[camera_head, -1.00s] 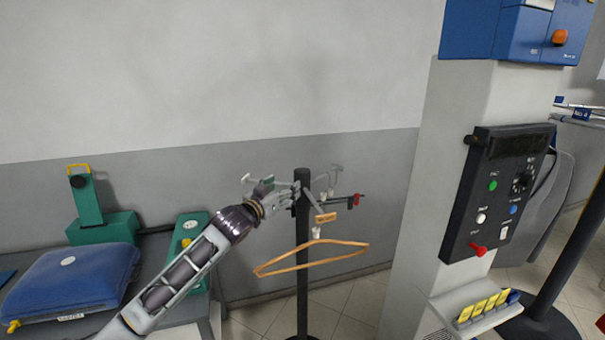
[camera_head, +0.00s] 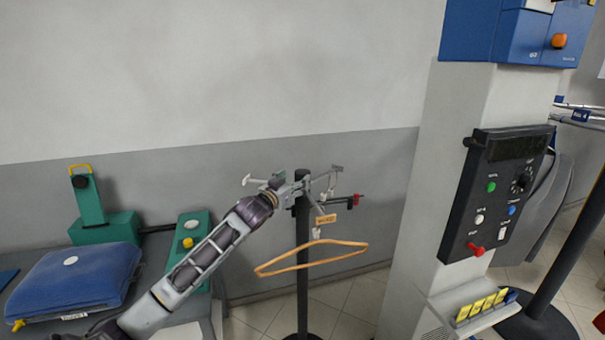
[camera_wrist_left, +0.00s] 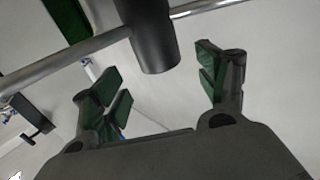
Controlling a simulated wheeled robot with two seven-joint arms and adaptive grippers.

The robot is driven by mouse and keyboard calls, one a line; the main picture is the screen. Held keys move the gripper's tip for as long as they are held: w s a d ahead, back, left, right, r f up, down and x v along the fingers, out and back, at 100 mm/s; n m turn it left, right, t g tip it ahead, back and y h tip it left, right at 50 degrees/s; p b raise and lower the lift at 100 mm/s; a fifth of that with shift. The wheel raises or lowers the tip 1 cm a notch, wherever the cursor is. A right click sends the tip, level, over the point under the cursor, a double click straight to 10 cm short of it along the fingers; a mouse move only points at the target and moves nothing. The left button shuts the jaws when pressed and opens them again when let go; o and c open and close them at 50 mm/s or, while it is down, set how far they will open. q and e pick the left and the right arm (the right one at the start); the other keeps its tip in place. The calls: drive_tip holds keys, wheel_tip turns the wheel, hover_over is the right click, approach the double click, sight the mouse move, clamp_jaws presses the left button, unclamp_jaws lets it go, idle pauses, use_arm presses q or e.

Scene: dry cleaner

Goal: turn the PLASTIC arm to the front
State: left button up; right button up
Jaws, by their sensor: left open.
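A black stand (camera_head: 302,250) with several thin arms at its top stands against the grey wall. The front arm carries an orange tag (camera_head: 326,219) and a wooden hanger (camera_head: 315,258). Another arm, at the right, has a red end (camera_head: 359,198). A pale-ended arm (camera_head: 247,180) points left behind my gripper. I cannot read which arm is marked PLASTIC. My left gripper (camera_head: 292,188) is at the top of the stand, partly covering the arms. In the left wrist view its fingers (camera_wrist_left: 160,88) are apart, with the black pole top (camera_wrist_left: 153,40) and a grey bar (camera_wrist_left: 70,58) beyond them.
A control panel (camera_head: 497,190) on a white pillar (camera_head: 412,230) stands to the right. A pressing table with a blue cushion (camera_head: 75,280) and green fittings (camera_head: 105,228) is at the left. Floor shows around the stand's foot.

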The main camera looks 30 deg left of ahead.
sight(299, 177)
use_arm(q)
drive_tip(key=shift+w+a+p, duration=0.15)
drive_tip(key=shift+w+p, duration=0.3)
drive_tip(key=shift+w, duration=1.25)
drive_tip(key=shift+w+a+p, duration=0.1)
drive_tip(key=shift+w+p, duration=0.3)
drive_tip(key=shift+w, duration=1.25)
drive_tip(key=c, duration=1.5)
